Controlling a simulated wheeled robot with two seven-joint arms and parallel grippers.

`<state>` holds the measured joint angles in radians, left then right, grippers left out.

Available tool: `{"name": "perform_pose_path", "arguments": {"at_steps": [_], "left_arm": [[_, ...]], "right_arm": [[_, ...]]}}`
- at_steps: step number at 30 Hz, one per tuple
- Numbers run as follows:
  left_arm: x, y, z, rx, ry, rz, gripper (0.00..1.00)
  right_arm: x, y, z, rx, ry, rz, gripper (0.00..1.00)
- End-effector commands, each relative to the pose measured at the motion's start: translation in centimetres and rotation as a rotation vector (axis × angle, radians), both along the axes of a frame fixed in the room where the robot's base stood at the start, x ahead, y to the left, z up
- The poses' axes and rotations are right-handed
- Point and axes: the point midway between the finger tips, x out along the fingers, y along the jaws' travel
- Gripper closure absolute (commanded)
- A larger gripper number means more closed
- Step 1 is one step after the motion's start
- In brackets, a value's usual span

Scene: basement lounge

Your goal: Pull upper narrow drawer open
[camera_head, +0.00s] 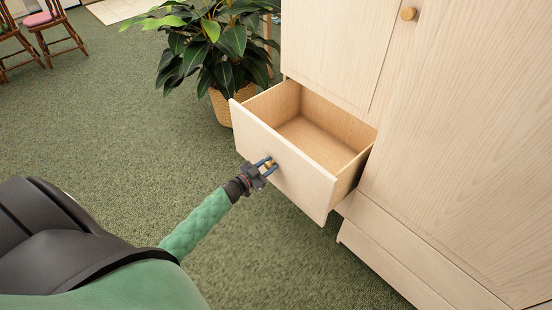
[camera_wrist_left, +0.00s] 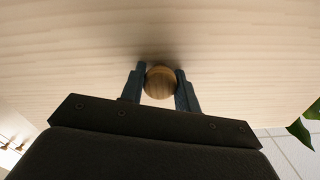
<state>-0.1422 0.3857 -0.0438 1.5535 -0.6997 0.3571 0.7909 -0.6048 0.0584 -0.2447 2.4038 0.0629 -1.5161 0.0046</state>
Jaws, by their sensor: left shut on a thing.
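The upper narrow drawer (camera_head: 283,165) is pulled well out of the pale wooden cabinet (camera_head: 455,140), and its empty inside shows. Its round knob (camera_wrist_left: 161,82) sits between the two fingers of my left gripper (camera_wrist_left: 161,88) in the left wrist view. My left gripper (camera_head: 267,166) is shut on the knob at the drawer's front in the head view. The pale drawer front (camera_wrist_left: 70,55) fills most of the left wrist view. My right gripper is in neither view.
A lower drawer (camera_head: 375,258) below is closed. A cabinet door with a round knob (camera_head: 408,14) is above. A leafy plant in a wicker pot (camera_head: 222,105) stands behind the open drawer. Wooden chairs (camera_head: 50,30) stand far left. Green carpet (camera_head: 130,120) to the left is clear.

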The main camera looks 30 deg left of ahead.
Motion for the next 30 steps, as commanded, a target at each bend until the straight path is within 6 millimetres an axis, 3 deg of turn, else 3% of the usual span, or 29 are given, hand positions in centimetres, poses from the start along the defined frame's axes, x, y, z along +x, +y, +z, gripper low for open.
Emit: {"name": "perform_pose_path", "arguments": {"at_steps": [15,16,19,30], "left_arm": [[-0.82,0.29,0.04,0.001,-0.001,0.0,1.0],[-0.82,0.29,0.04,0.001,-0.001,0.0,0.67],[-0.81,0.28,0.04,0.0,-0.001,0.0,0.47],[-1.18,0.42,-0.07,0.0,0.0,0.0,0.47]], "right_arm": [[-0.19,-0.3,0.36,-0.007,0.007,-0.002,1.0],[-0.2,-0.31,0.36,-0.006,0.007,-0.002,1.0],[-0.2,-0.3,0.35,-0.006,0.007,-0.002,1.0],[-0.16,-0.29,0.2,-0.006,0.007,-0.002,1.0]]}}
